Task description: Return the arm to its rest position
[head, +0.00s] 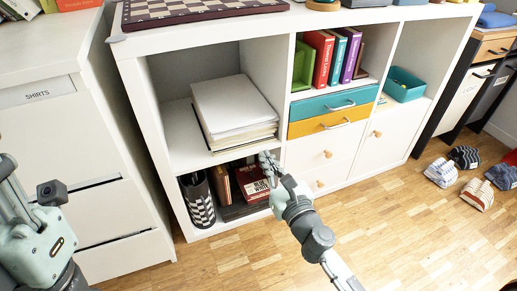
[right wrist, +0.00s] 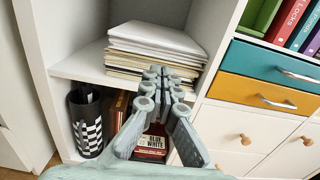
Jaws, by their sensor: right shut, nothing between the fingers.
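My right gripper (head: 268,160) reaches up from the lower right in the head view. Its fingers are together with nothing between them, in front of the white shelf unit (head: 221,159). In the right wrist view the shut fingers (right wrist: 168,76) appear in front of the paper stack (right wrist: 150,45); I cannot tell the exact distance. Part of my left arm (head: 30,235) shows at the left edge of the head view, but its fingers are not visible.
A white cabinet (head: 120,235) labelled SHIRTS stands left. The shelf unit holds a paper stack (head: 233,108), a teal drawer (head: 315,106) and an orange drawer (head: 310,127), both apparently shut. Shoes (head: 440,172) lie on the right floor. Floor (head: 400,240) before the unit is clear.

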